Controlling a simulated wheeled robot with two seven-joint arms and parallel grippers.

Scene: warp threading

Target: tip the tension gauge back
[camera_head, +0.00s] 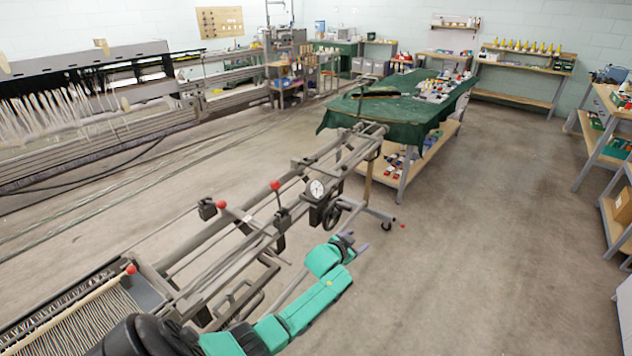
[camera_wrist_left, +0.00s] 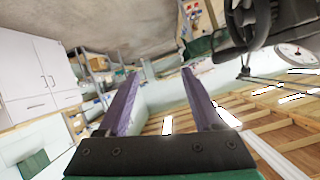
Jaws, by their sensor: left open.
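The tension gauge, a round white dial (camera_head: 317,188) in a dark housing, sits on the metal frame of the warping machine in the middle of the head view. It also shows at the right of the left wrist view (camera_wrist_left: 293,53), partly cut by the edge. My left gripper (camera_head: 357,246), on a green arm, is to the right of the gauge and nearer the camera, apart from it. Its two purple fingers (camera_wrist_left: 160,73) are spread with nothing between them. My right gripper is not in view.
A black handwheel (camera_head: 331,217) is just below the gauge, close to my left gripper. Red-knobbed levers (camera_head: 275,185) stand to the gauge's left. A table with a green cloth (camera_head: 410,108) stands behind. The floor at the right is clear.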

